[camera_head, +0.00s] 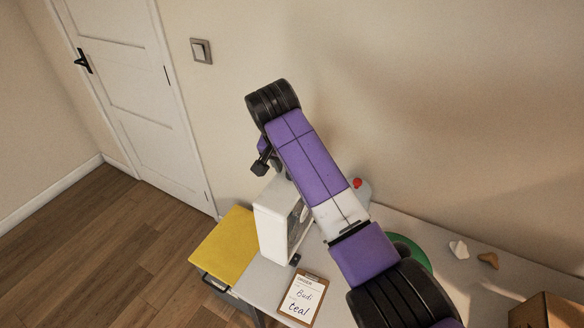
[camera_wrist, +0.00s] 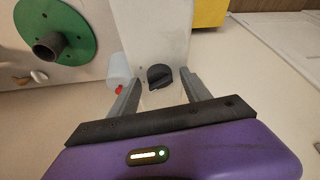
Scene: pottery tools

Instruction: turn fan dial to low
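The fan (camera_head: 272,222) is a white upright box on the table in the head view, partly hidden behind my arm. In the wrist view its white housing (camera_wrist: 160,35) carries a dark round dial (camera_wrist: 160,76) with a raised grip bar. My gripper (camera_wrist: 159,80) has its two grey fingers apart, one on each side of the dial in the picture. Nothing is clasped between them. I cannot tell whether the fingertips touch the housing or how far they are from the dial. No dial markings can be read. My arm hides the dial in the head view.
A pale bottle (camera_wrist: 119,70) with a red part stands close beside the left finger in the wrist view. A green disc (camera_wrist: 75,30) with a dark cylinder is further left. A yellow-topped unit (camera_head: 225,245), clipboard (camera_head: 302,297), pale lump (camera_head: 458,249) and brown box (camera_head: 545,313) are around.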

